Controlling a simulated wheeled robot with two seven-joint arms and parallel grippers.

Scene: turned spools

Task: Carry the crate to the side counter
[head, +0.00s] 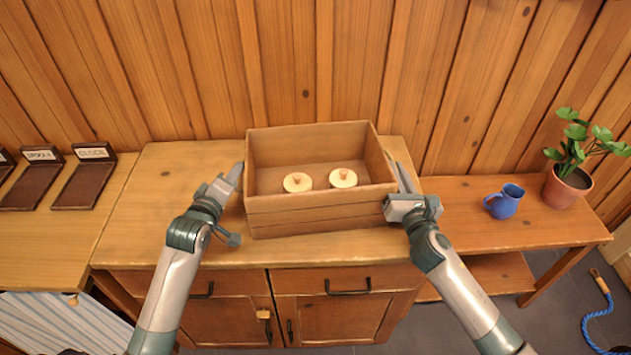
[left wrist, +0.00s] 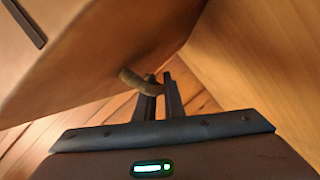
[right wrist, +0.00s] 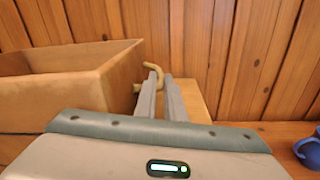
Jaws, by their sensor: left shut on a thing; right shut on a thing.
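The wooden crate (head: 320,216) is an open box at the middle cabinet's top, turned slightly. Two pale round spools (head: 298,182) (head: 343,178) lie inside it on its floor. My left gripper (head: 236,174) is shut on the rope-like handle (left wrist: 132,78) at the crate's left side. My right gripper (head: 401,172) is shut on the matching handle (right wrist: 152,72) at its right side. I cannot tell whether the crate's underside touches the cabinet top. A lower side counter (head: 470,230) stands to the right.
A blue mug (head: 504,201) and a potted plant (head: 569,186) stand on the right counter; its left part is clear. Dark labelled trays (head: 84,184) sit on the left counter. A blue rope (head: 597,318) lies on the floor at right. The plank wall is close behind.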

